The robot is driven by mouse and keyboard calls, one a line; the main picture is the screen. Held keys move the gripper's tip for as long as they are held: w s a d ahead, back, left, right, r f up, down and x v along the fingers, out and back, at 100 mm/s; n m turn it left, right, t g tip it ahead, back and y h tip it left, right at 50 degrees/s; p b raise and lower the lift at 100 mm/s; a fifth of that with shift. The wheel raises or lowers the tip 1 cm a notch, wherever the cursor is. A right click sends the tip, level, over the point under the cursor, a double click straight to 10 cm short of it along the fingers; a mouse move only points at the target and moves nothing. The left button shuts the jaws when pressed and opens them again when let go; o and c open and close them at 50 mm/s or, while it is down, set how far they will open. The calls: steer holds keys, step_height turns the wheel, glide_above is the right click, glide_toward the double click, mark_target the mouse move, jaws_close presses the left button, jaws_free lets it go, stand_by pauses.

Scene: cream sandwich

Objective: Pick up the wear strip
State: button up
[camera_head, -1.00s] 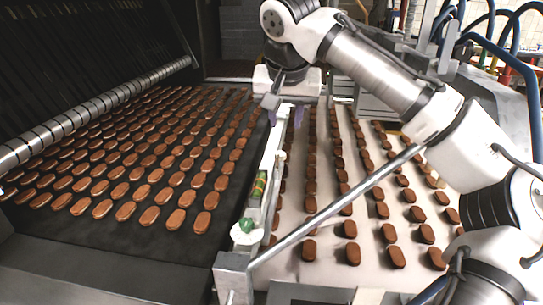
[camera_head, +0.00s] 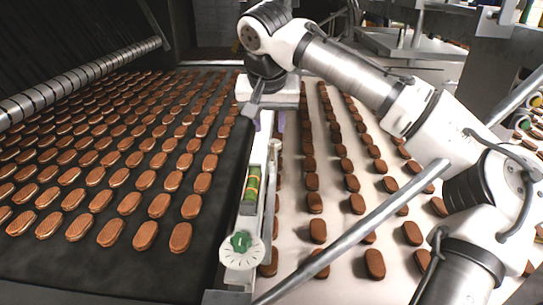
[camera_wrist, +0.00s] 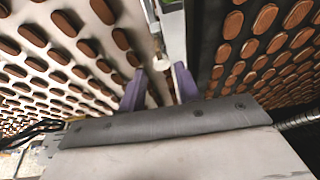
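A green strip with a yellow-orange band (camera_head: 251,188) lies in a narrow white holder (camera_head: 259,153) on the divider between the two belts. It may be the wear strip, but I cannot be certain. My gripper (camera_head: 268,121) is over the far end of the divider, beyond the green strip.
A green knob on a white dial (camera_head: 240,243) is at the divider's near end. A pale post (camera_head: 275,146) stands beside the holder. Rows of brown biscuits fill the dark belt (camera_head: 165,233) and the pale belt (camera_head: 340,262). A metal bar (camera_head: 360,232) slants across the pale belt.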

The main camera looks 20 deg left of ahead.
mark_target(272, 147)
steer(key=shift+p+x, duration=0.95)
steer(key=shift+x, duration=3.7)
steer(key=shift+d, duration=0.15)
jaws_close()
